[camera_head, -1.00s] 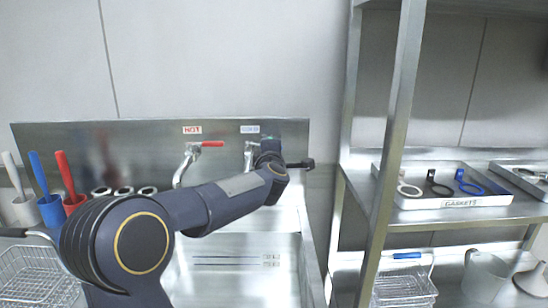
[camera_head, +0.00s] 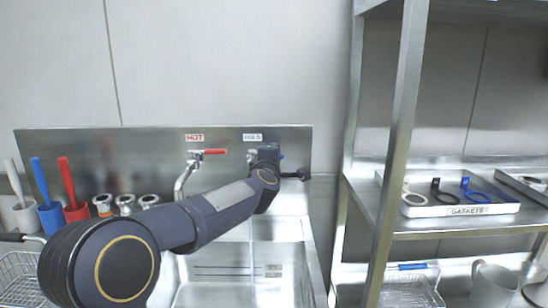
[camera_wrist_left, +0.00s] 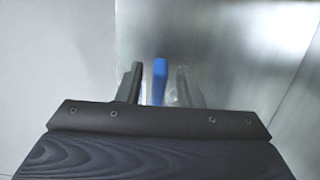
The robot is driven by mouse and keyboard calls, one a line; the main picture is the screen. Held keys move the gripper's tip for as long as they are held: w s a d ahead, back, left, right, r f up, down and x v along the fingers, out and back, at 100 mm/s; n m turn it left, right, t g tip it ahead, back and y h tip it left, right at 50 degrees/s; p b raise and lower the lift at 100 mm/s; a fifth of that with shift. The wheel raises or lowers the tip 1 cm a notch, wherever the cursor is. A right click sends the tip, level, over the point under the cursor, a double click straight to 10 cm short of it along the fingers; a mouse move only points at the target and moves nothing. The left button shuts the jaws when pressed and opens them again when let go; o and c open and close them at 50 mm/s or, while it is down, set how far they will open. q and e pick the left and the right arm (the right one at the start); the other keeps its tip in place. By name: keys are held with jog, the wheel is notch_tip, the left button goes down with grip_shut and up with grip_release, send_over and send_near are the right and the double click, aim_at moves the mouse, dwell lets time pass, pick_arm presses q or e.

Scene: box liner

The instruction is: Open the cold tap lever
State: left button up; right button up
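The cold tap (camera_head: 252,155) stands on the sink's back panel under a blue-lettered label (camera_head: 252,137). My left arm and gripper hide most of it. In the left wrist view its blue lever (camera_wrist_left: 160,80) stands between the two fingers of my left gripper (camera_wrist_left: 158,84). The fingers are open, with a small gap on each side of the lever. In the head view the gripper (camera_head: 269,152) is at the cold tap, its fingertips hard to make out. A thin pale vertical line, which looks like water, shows below the spout (camera_head: 251,240). My right gripper is not in view.
The hot tap (camera_head: 185,172) with its red lever (camera_head: 215,151) is just left. The steel sink basin (camera_head: 215,285) lies below. Cups with coloured handles (camera_head: 50,215) stand at the left. A shelf post (camera_head: 392,150) and a gaskets tray (camera_head: 460,209) are at the right.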

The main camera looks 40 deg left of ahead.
pick_arm(q)
jog(key=v, duration=0.7)
jog(key=shift+s+d, duration=0.2)
jog(key=shift+s, duration=0.15)
jog(key=shift+c, duration=0.2)
